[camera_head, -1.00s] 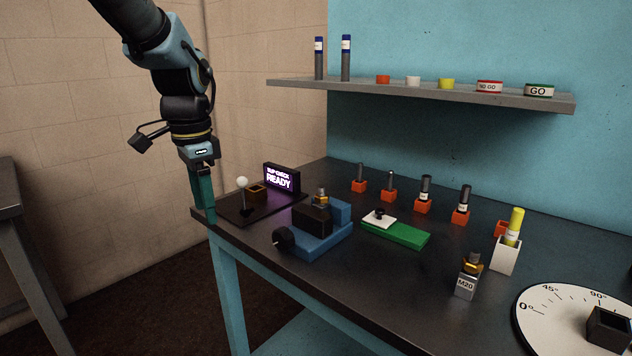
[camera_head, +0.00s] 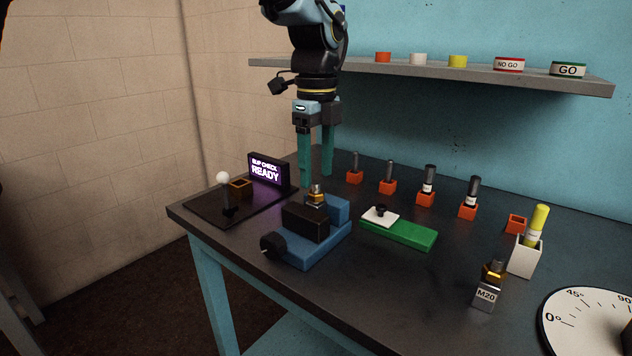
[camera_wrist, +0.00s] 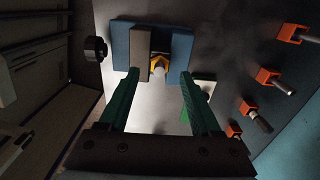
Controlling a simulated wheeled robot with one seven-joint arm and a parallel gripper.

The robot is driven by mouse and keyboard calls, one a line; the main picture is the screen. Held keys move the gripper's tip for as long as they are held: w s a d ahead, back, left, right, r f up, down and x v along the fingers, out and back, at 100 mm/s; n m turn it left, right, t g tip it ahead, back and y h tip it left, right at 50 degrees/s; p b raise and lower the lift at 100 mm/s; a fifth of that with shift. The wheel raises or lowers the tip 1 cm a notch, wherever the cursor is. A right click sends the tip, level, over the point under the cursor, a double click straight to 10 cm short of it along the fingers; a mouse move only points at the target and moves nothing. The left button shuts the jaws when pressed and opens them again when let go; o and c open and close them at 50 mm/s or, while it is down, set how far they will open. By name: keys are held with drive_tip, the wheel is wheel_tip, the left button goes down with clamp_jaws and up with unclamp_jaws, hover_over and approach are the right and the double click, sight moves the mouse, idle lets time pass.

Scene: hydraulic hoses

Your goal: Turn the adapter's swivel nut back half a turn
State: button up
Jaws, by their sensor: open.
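A brass adapter with a grey top (camera_head: 316,195) stands upright in the blue vise (camera_head: 311,251), between its dark jaw and its blue jaw. In the wrist view the adapter's brass nut (camera_wrist: 158,63) shows between my two green fingertips. My gripper (camera_head: 317,180) is open and empty, pointing down, with its fingers beside and behind the adapter in the head view. I cannot tell how high the fingertips are above the nut, and no contact shows. A second brass fitting (camera_head: 493,272) stands on a block marked M20.
A screen reading "SLIP CHECK READY" (camera_head: 268,171) and a white-knobbed lever (camera_head: 223,179) stand left of the vise. A green block (camera_head: 410,235) lies right of it. Several orange holders with dark pins stand behind. A shelf (camera_head: 440,76) hangs above.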

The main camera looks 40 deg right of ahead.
sight(316, 182)
drive_tip(key=shift+f, duration=1.75)
clamp_jaws()
